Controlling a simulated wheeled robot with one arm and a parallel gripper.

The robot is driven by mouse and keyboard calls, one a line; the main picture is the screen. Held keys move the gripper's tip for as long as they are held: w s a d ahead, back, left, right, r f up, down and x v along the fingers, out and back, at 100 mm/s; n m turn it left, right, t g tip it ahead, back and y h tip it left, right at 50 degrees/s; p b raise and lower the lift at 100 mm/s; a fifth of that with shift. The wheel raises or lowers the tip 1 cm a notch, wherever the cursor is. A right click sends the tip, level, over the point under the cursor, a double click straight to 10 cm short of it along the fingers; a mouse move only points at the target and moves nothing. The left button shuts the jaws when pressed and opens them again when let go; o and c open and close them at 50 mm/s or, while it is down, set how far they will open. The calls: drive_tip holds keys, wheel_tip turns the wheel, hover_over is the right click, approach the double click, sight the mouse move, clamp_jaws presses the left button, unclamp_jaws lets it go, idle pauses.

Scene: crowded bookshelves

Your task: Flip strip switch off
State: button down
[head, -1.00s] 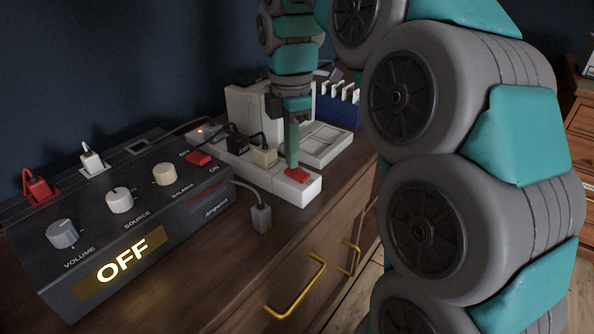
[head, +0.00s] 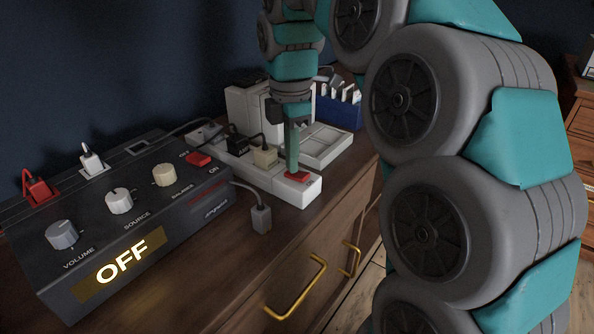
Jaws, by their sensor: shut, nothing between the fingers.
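The white power strip (head: 308,191) lies on the wooden cabinet top, with plugs in its sockets. Its red switch (head: 299,177) is at the near right end. My gripper (head: 292,168) is shut and points down, its tip at the switch and seemingly touching it. The fingertip hides part of the switch. The small light at the strip's far left end shows no glow.
A dark amplifier (head: 140,220) with knobs, a red switch and a lit "OFF" display stands at left. A loose plug (head: 261,217) lies in front of the strip. A white device (head: 245,105) and a blue box (head: 340,110) stand behind.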

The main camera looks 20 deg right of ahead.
drive_tip(key=shift+r+p, duration=1.4)
drive_tip(key=shift+r, duration=0.9)
wheel_tip(320, 180, up, 2)
drive_tip(key=shift+r, duration=0.15)
drive_tip(key=s+f+m+g, duration=0.1)
drive_tip(key=s+f+m, duration=0.8)
drive_tip(key=s, duration=0.4)
drive_tip(key=s+f+m, duration=1)
drive_tip(key=s+f, duration=0.1)
drive_tip(key=s, duration=0.2)
drive_tip(key=shift+s+f+g, duration=0.15)
drive_tip(key=shift+s+g, duration=0.25)
